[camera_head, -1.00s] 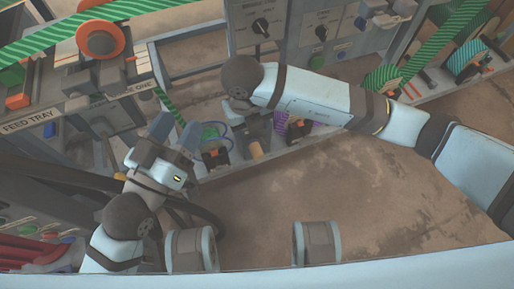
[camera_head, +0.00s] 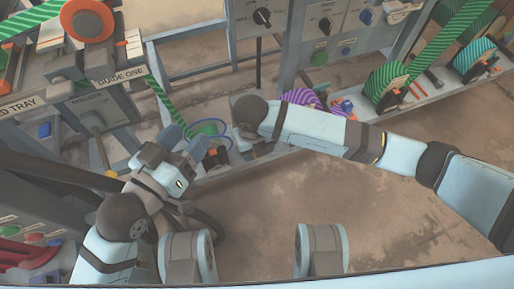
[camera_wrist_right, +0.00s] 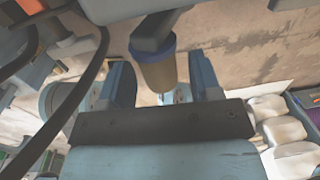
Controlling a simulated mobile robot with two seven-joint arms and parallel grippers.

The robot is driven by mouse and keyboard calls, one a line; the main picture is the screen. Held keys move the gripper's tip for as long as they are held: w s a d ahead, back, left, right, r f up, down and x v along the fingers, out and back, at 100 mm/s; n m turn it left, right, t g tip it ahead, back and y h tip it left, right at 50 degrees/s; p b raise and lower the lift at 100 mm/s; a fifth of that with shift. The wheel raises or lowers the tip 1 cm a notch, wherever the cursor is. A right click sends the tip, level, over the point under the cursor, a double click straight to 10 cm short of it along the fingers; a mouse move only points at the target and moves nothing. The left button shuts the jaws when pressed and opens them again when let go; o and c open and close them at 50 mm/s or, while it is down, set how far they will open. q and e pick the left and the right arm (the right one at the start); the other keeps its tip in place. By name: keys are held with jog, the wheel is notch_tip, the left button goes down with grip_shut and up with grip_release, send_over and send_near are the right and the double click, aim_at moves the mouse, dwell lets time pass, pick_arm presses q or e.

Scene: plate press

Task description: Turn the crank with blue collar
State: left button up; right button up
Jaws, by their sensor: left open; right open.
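The crank (camera_wrist_right: 157,70) shows in the right wrist view as a tan handle with a blue collar at its upper end, on a dark grey arm. My right gripper (camera_wrist_right: 162,82) is open, with one finger on each side of the handle. Small gaps show, so it is not closed on it. In the head view my right wrist and forearm hide the crank and most of this gripper. My left gripper (camera_head: 180,143) is open and empty at the left of the head view, in front of the machine.
A machine frame with the feed tray (camera_head: 22,106) stands at the left. A dial panel (camera_head: 262,18) is at the back. Purple-striped (camera_head: 299,97) and green-striped (camera_head: 388,84) parts line a low rail beyond my right arm. Bare floor (camera_head: 270,205) lies in front.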

grip_shut()
pick_arm(q)
jog(key=shift+r, duration=0.15)
pick_arm(e)
jog(key=shift+d+r, duration=0.1)
jog(key=shift+w+d+r+y+p, duration=0.1)
jog(key=shift+d+y+p, duration=0.2)
jog(key=shift+y, duration=0.3)
pick_arm(q)
notch_tip(320, 180, up, 3)
jog(key=shift+a+f+t+p, duration=0.1)
jog(key=shift+f+t+p, duration=0.05)
jog(key=shift+t+p, duration=0.45)
pick_arm(e)
jog(key=d+g+y, duration=0.1)
jog(key=y, duration=0.1)
jog(key=w+d+g+y, duration=0.1)
jog(key=d+y, duration=0.1)
jog(key=y, duration=0.1)
jog(key=shift+d+y, duration=0.15)
jog(key=shift+y, duration=0.15)
